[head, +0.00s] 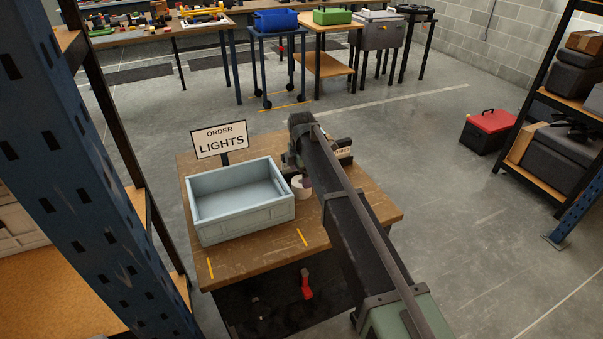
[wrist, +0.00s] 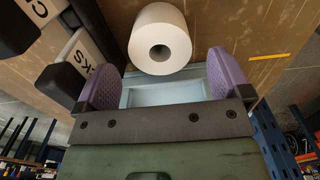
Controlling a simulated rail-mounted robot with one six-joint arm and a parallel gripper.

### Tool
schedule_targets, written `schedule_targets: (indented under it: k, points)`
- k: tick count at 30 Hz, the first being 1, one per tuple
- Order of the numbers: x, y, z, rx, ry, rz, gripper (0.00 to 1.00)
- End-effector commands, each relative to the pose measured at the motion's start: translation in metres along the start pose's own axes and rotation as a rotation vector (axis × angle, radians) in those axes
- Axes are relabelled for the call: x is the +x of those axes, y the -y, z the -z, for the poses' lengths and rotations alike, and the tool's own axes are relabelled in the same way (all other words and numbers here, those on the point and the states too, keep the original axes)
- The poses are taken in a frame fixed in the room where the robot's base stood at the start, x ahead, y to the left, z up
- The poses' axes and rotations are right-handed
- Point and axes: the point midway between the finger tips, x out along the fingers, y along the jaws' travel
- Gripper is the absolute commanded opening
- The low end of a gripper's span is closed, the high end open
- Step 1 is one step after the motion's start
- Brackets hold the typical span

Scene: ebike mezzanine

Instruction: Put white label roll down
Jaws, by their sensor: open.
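The white label roll (head: 298,190) is on the wooden table (head: 240,262), just right of the light blue bin (head: 247,217). In the wrist view the roll (wrist: 160,40) shows its round end and dark core hole, apart from the fingers. My gripper (wrist: 165,78) has purple pads spread wide with nothing held between them. The roll lies beyond the gap between the pads. Part of the bin (wrist: 165,93) also shows through that gap. In the head view my arm covers most of the gripper and the roll's right side.
A sign reading ORDER LIGHTS (head: 220,139) stands behind the bin. Lettered blocks (wrist: 82,55) are close to the left pad in the wrist view. Blue shelving (head: 60,150) rises at the left. The table's front strip is clear.

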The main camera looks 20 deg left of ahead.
Motion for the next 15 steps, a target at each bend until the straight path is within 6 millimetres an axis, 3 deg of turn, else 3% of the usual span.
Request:
schedule_targets:
  k: [1, 6, 15]
  points:
    - [-0.029, 0.000, 0.000, 0.000, 0.000, 0.000, 0.96]
    - [-0.060, 0.000, 0.000, 0.000, 0.000, 0.000, 0.96]
    - [-0.061, 0.000, 0.000, 0.000, 0.000, 0.000, 0.96]
